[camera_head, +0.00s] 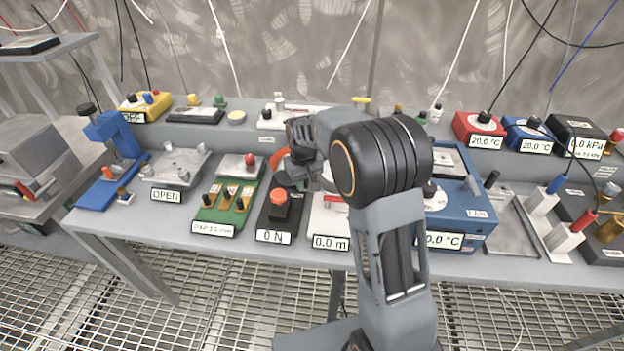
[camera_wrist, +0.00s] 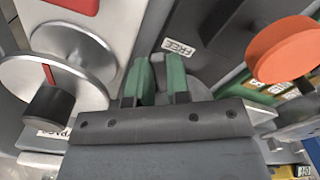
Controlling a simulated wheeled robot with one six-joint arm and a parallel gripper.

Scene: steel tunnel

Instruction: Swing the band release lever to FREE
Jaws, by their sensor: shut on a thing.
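My gripper (camera_wrist: 158,80) has two green-padded fingers close together with a narrow gap. It is shut on what appears to be the band release lever, mostly hidden between and below the fingers. A white FREE label (camera_wrist: 180,47) lies on a dark grey surface just beyond the fingertips, slightly right. A round grey part shows behind the right finger. In the head view my gripper (camera_head: 296,165) is low over the middle of the bench, largely covered by my arm, and the lever cannot be made out.
An orange knob (camera_wrist: 284,50) stands close to the right of my fingers. A silver dial with a red pointer (camera_wrist: 48,74) and a black knob (camera_wrist: 57,107) are at left. The bench holds a green block (camera_head: 229,207), a 0 N device (camera_head: 277,211) and a blue box (camera_head: 465,210).

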